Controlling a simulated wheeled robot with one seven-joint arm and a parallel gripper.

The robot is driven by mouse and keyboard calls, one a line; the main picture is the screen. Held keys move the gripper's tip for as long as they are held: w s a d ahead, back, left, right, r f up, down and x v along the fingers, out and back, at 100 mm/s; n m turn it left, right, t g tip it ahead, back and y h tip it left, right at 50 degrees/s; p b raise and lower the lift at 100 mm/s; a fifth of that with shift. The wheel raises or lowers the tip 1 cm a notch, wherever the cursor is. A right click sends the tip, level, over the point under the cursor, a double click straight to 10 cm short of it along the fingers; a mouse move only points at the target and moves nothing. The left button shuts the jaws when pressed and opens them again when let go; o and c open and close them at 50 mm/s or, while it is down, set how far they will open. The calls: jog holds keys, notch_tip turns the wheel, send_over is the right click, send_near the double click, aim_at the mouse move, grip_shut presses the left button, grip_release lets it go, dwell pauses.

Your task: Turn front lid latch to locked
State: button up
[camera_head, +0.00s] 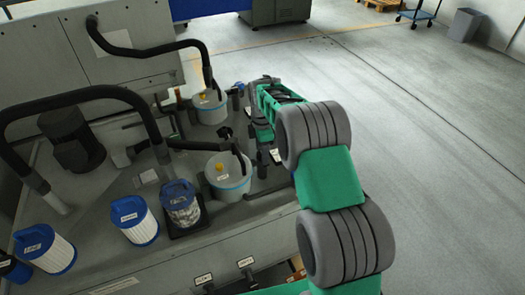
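The front canister (227,177) is a pale pot with a light-blue band and a grey lid carrying a yellow knob. It stands on the grey machine top, right of the middle. A black hose end and dark fittings sit beside its lid. I cannot tell which of these small dark parts is the front lid latch, or its position. My gripper (262,108), at the end of my green and grey arm, is just behind and to the right of this canister. Its fingers are small and partly hidden by my arm, and whether they are open is unclear.
A similar rear canister (210,105) stands farther back. Several blue-capped filter cartridges (134,220) stand at the front left; one (181,204) is on a dark base. Black hoses (85,95) arch over the left side. The floor (430,150) to the right is clear.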

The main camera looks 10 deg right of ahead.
grip_shut()
dwell(0.6)
